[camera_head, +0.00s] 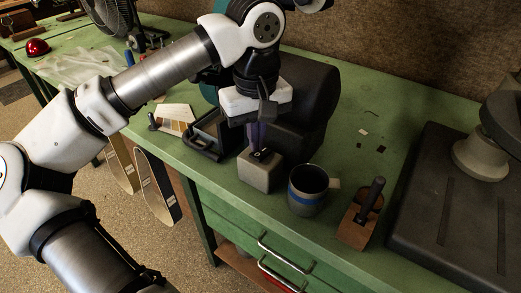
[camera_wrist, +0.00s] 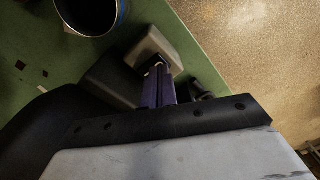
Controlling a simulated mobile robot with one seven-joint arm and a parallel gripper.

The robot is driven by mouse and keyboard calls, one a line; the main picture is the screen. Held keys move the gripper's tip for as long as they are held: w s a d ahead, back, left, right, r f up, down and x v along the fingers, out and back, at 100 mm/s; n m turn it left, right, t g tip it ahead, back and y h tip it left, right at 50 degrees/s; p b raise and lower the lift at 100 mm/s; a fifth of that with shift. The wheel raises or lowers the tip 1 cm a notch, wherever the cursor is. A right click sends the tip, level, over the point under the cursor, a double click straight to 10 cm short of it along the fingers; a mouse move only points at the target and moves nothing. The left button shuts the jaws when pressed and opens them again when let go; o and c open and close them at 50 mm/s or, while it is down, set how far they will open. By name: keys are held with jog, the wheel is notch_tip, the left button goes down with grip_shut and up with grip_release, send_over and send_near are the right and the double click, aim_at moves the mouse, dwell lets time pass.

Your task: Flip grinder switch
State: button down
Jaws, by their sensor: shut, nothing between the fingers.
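The grinder (camera_head: 308,105) is a large dark machine on the green bench, partly hidden behind my arm. At its front is a pale grey switch box (camera_head: 259,176) with a small dark switch (camera_head: 262,154) on its upper face. My gripper (camera_head: 257,147) points down at this box with its purple fingers together and empty. The fingertips are at the switch; I cannot tell whether they touch it. In the wrist view the shut fingers (camera_wrist: 157,72) reach to the face of the box (camera_wrist: 154,45) and hide most of the switch, so its position is unclear.
A dark mug with a blue band (camera_head: 308,190) stands just right of the box. Beyond it are a wooden block with a dark handle (camera_head: 361,214) and a black machine base (camera_head: 455,205). A black tool rest (camera_head: 208,137) lies left. Drawers (camera_head: 270,250) are below.

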aim_at(257, 155)
jog(key=shift+f+b, duration=0.9)
jog(key=shift+f, duration=0.15)
dwell(0.9)
jog(key=shift+r, duration=0.1)
jog(key=shift+r+p, duration=2.35)
jog(key=shift+r, duration=1.1)
